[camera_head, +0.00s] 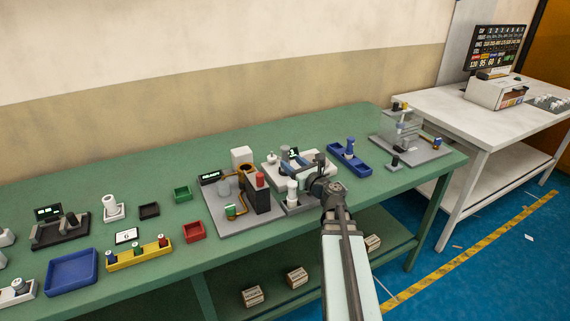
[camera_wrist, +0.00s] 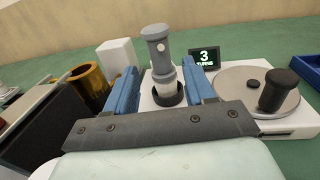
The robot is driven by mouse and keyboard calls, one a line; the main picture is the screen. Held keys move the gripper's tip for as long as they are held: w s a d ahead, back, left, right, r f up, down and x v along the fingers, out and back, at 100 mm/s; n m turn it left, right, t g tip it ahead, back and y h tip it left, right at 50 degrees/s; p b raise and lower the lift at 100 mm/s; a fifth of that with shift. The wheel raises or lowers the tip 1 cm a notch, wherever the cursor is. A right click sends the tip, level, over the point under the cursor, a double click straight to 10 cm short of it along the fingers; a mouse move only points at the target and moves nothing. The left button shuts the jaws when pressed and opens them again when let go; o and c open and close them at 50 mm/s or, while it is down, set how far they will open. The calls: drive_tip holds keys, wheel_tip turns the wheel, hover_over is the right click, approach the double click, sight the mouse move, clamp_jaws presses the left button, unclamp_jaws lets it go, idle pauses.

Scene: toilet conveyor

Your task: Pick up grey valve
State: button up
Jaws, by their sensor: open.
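My gripper (camera_wrist: 161,85) is open, with one blue finger on each side of the valve's lower part. No contact between fingers and valve is clear.
A small display (camera_wrist: 204,58) reading 3 stands behind. A metal disc with a black knob (camera_wrist: 277,90) is at the right. A brass cylinder (camera_wrist: 90,85) and a white box (camera_wrist: 117,60) are at the left. A blue tray (camera_head: 348,160) lies to the right.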

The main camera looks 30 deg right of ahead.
sight(287, 158)
drive_tip(key=shift+w+a, duration=0.15)
drive_tip(key=shift+w, duration=1.25)
drive_tip(key=shift+w+a, duration=0.1)
drive_tip(key=shift+w, duration=1.25)
drive_tip(key=shift+c, duration=0.4)
clamp_jaws()
drive_tip(key=shift+r, duration=0.1)
